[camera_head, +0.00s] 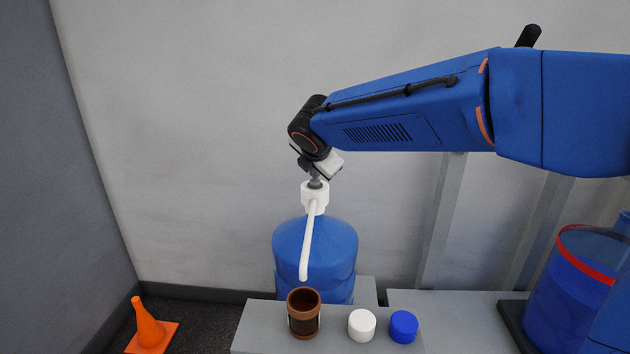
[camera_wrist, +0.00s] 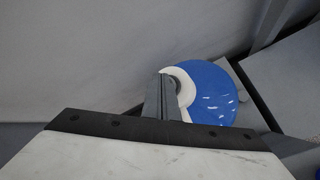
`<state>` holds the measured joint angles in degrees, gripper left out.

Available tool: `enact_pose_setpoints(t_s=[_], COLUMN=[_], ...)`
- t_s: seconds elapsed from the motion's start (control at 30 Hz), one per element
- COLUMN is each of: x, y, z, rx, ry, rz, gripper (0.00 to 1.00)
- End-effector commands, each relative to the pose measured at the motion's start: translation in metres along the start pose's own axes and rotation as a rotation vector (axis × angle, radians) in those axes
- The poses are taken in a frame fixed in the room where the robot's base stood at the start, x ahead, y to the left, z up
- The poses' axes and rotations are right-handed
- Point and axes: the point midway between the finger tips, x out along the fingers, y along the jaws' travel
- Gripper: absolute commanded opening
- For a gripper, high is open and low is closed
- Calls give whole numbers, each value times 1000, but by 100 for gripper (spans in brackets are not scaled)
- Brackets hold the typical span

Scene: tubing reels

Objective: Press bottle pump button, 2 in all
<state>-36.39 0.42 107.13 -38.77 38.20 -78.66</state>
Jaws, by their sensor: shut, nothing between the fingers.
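A blue water bottle (camera_head: 315,250) stands upright on a grey surface, with a white pump (camera_head: 314,196) on top and a white spout (camera_head: 307,245) pointing down toward the front. My gripper (camera_head: 315,183) is shut and empty, pointing down right at the top of the pump. The pump's button is hidden under the fingertips, and I cannot tell whether they touch or press it. In the wrist view my gripper (camera_wrist: 162,95) overlaps the white pump (camera_wrist: 184,90), with the blue bottle (camera_wrist: 212,92) below. A brown cup (camera_head: 304,314) stands under the spout.
A white cap (camera_head: 362,325) and a blue cap (camera_head: 403,326) sit on the grey block (camera_head: 262,318) right of the cup. An orange cone (camera_head: 150,328) is on the floor at left. A blue container with a red band (camera_head: 586,262) stands at right. A wall is behind.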

Motion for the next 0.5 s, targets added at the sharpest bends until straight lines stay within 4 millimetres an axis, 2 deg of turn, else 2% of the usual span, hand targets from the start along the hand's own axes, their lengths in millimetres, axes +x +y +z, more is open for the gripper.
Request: enact_pose_setpoints(t_s=[0.5], x=[4], y=[-3], z=[-3], rx=[-1], ry=[0], rz=[-1], gripper=[0])
